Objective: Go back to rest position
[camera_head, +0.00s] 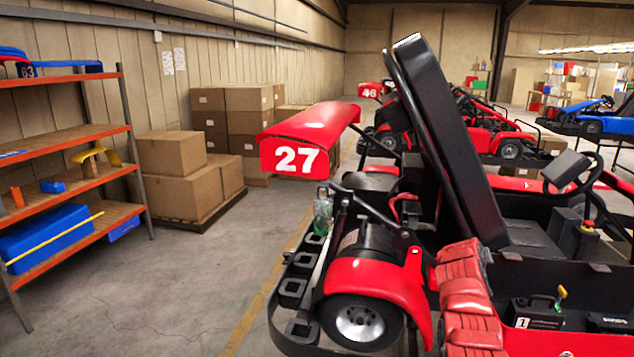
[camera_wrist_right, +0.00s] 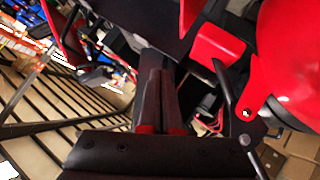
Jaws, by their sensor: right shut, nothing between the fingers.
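My right gripper (camera_wrist_right: 161,72) shows in the right wrist view, its two dark fingers together with nothing seen between them. Red kart parts (camera_wrist_right: 217,62) lie beyond and to the right of the fingers in that view, and I cannot tell the exact gap. In the head view I make out neither gripper. The red kart (camera_head: 375,284) with the number 27 panel (camera_head: 300,150) fills the right side there. My left gripper is not in view.
A tall black slanted panel (camera_head: 445,140) rises over the kart. An orange shelf rack (camera_head: 75,135) stands at the left, with cardboard boxes (camera_head: 185,190) beside it on a pallet. The concrete floor (camera_head: 170,290) between rack and kart is clear. More karts stand behind.

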